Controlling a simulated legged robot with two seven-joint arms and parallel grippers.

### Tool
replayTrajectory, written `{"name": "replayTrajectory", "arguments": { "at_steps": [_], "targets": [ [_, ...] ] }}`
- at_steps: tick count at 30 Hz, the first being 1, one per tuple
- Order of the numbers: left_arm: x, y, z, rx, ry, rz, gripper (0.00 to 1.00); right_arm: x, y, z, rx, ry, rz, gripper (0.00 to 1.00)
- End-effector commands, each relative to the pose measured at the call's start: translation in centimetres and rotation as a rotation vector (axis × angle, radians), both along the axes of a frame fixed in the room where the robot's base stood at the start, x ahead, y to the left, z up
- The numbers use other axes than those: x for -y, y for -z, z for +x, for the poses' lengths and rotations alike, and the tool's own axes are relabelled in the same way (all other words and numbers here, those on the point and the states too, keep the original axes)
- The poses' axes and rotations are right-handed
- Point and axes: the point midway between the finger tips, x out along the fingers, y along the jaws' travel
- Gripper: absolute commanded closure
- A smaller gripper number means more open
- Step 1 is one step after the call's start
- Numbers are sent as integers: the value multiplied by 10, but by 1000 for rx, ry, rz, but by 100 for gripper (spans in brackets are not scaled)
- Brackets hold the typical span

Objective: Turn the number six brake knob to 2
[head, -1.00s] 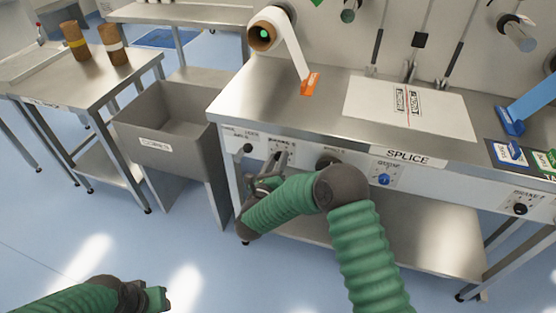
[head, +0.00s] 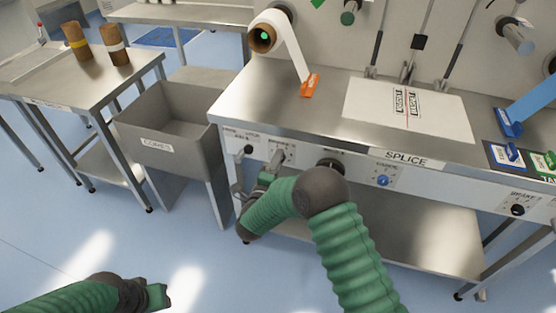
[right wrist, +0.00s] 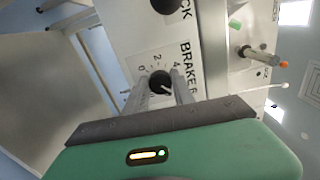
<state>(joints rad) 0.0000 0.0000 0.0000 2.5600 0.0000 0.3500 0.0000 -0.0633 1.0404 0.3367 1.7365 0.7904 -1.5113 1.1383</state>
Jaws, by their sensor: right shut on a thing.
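The brake knob (right wrist: 160,82) is black and round, on a pale panel plate labelled BRAKE in the right wrist view. A white mark on the knob points toward the lower right of that view, away from the 2. My right gripper (right wrist: 161,90) is shut on the knob, one finger on each side. In the head view my right gripper (head: 267,174) is at the panel under the bench top, and hides the knob. My left gripper (head: 156,296) is low at the left, away from the panel; its jaws are unclear.
Another black knob (head: 329,165) and a blue knob (head: 383,180) sit further right on the panel. A small black knob (head: 248,149) is to the left. A grey bin (head: 160,146) stands left of the bench (head: 300,112). Open floor lies in front.

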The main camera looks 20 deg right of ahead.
Motion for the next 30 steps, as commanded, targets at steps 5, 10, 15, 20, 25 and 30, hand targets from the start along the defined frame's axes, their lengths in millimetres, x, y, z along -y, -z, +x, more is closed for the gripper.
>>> {"name": "replayTrajectory", "arguments": {
  "at_steps": [5, 10, 15, 20, 25, 30],
  "targets": [
    [0, -6, 0, 0, 0, 0, 64, -3, 0, 1, -95, -6, -136, 100],
    [0, -11, 0, 0, 0, 0, 64, -2, 1, 1, -186, -7, -272, 100],
    [0, -16, 0, 0, 0, 0, 64, -2, 2, 0, -278, -7, -404, 100],
    [0, -21, 0, 0, 0, 0, 64, -2, 3, 0, -362, -7, -530, 100],
    [0, -27, 0, 0, 0, 0, 64, -3, 3, 0, -453, -9, -664, 100],
    [0, -32, 0, 0, 0, 0, 64, -2, 4, -1, -544, -10, -798, 100]
  ]
}}
